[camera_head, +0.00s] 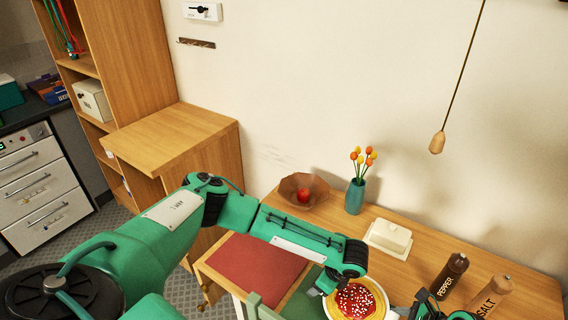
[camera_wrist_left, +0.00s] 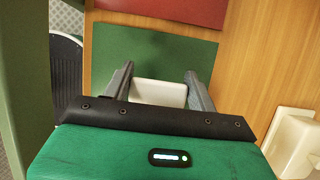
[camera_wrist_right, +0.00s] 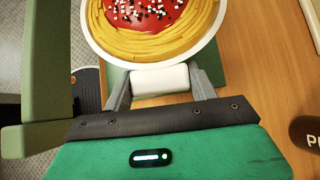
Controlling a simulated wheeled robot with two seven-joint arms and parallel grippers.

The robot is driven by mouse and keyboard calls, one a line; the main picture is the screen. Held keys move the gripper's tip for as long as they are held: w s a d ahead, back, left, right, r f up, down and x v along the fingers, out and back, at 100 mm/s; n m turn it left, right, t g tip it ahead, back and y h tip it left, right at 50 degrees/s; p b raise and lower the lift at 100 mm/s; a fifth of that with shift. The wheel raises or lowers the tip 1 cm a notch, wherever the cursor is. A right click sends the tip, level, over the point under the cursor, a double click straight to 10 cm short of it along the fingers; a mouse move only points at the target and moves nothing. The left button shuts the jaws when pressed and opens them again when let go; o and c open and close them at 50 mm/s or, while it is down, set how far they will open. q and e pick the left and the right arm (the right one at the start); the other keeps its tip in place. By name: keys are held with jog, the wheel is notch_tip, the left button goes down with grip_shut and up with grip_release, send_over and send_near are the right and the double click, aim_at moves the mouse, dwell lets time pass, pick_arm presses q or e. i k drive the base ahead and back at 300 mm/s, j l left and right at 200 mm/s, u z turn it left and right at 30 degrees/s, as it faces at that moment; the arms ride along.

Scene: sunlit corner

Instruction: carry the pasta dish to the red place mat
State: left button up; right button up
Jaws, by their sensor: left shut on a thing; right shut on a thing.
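The pasta dish (camera_head: 329,308), a white dish of pasta with red sauce, is at the bottom of the head view. It also shows in the right wrist view (camera_wrist_right: 150,47). My left gripper (camera_wrist_left: 158,88) is shut on a white handle at one side of it. My right gripper (camera_wrist_right: 160,82) is shut on the white handle at the other side. The dish is over the right part of the green mat (camera_wrist_left: 150,55); I cannot tell whether it touches. The red place mat (camera_head: 257,265) lies bare to the left, also at the top of the left wrist view (camera_wrist_left: 170,8).
A brown bowl (camera_head: 290,192) with a red fruit, a vase (camera_head: 354,197) and a butter dish (camera_head: 388,239) stand behind. Pepper (camera_head: 448,276) and salt (camera_head: 492,296) mills stand right. A green chair (camera_head: 262,308) is at the front edge.

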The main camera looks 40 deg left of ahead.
aim_at(257, 261)
jog(key=j, duration=1.7)
